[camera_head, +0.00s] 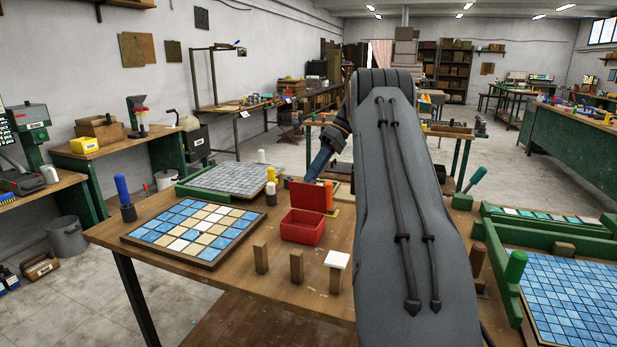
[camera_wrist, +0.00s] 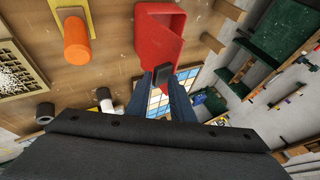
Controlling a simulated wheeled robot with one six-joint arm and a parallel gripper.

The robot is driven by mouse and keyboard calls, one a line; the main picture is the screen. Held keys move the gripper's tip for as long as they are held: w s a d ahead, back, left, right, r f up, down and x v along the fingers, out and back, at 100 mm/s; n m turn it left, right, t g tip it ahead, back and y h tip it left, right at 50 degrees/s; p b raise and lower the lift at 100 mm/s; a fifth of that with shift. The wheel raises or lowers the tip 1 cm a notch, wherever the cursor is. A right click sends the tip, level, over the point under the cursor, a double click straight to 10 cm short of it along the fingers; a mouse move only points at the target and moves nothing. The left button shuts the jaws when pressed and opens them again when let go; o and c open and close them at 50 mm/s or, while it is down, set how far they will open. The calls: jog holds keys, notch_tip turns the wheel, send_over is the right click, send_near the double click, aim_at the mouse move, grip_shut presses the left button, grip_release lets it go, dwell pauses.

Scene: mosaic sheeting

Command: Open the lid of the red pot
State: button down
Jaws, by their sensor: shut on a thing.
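The red pot (camera_head: 301,229) is a square red box on the wooden table, and its inside shows from above. Its red lid (camera_head: 308,196) stands raised, about upright, along the pot's back edge. My gripper (camera_head: 317,172) is at the lid's upper edge, behind it. In the wrist view my gripper (camera_wrist: 161,80) is shut on a small dark handle (camera_wrist: 162,73) against the red lid (camera_wrist: 157,35). The fingers partly hide the handle, and the pot's body is hard to tell from the lid there.
A mosaic board (camera_head: 196,228) lies left of the pot, with a grey tile sheet (camera_head: 232,178) behind it. Several wooden posts (camera_head: 296,266) stand in front. An orange cylinder (camera_wrist: 76,41) stands close by. A green frame with blue tiles (camera_head: 572,295) is at right.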

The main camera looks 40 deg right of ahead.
aim_at(315, 181)
jog(key=shift+d+f+g+y, duration=0.15)
jog(key=shift+d+f+g, duration=0.05)
jog(key=shift+f, duration=0.6)
jog(key=shift+d+f+g+y, duration=0.15)
jog(key=shift+d+f+g, duration=0.05)
jog(key=shift+f, duration=0.55)
jog(key=c, duration=1.3)
grip_release()
jog(key=shift+w, duration=0.2)
jog(key=shift+c, duration=0.2)
jog(key=shift+d, duration=0.1)
jog(key=shift+c, duration=0.2)
jog(key=shift+r, duration=0.3)
jog(key=shift+c, duration=0.8)
jog(key=r+b, duration=0.2)
jog(key=r, duration=0.8)
jog(key=shift+a+r, duration=0.15)
jog(key=shift+a, duration=0.05)
jog(key=c, duration=0.3)
